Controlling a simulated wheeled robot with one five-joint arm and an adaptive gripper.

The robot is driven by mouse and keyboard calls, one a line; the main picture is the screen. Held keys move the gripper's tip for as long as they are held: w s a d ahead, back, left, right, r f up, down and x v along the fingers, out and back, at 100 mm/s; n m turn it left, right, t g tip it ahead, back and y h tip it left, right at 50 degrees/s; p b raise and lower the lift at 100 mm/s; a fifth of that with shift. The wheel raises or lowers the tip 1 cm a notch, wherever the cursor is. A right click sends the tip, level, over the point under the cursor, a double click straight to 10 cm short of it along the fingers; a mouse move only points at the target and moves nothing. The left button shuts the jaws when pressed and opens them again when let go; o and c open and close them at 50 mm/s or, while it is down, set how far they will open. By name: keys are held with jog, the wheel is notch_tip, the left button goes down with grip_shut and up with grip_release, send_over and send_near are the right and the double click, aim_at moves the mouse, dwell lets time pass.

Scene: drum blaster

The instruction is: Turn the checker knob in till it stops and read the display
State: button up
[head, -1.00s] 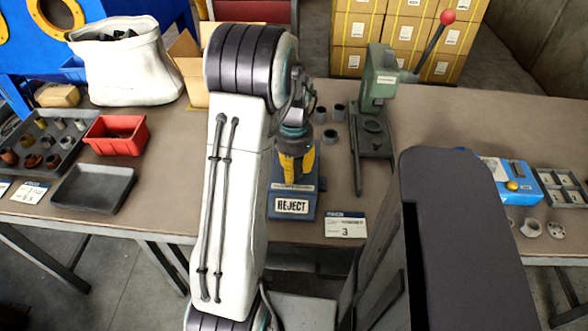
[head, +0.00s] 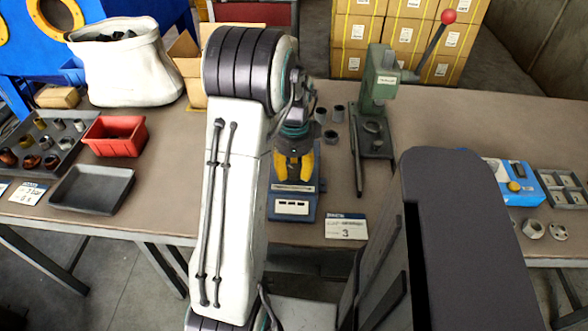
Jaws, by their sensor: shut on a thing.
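The blue checker (head: 293,214) stands on the bench in the middle of the head view. Its display (head: 291,207) is a white panel with a few short dark marks; I read no word on it. My gripper (head: 293,178) points down over the checker, its yellow fingers on either side of the knob's place. It is shut on the knob, which the fingers hide. I cannot tell how far in the knob is turned.
A green lever press (head: 379,85) stands behind to the right, with several dark rings beside it. A card marked 3 (head: 346,227) lies right of the checker. A red bin (head: 114,136) and grey tray (head: 91,188) sit left. A blue box (head: 518,182) is at right.

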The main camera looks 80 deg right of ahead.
aim_at(294, 169)
jog(key=shift+a+f+m, duration=0.1)
jog(key=shift+f+m, duration=0.05)
jog(key=shift+m, duration=0.15)
jog(key=o, duration=1.2)
jog(key=shift+r, duration=0.25)
notch_tip(294, 169, up, 12)
jog(key=shift+f, duration=0.15)
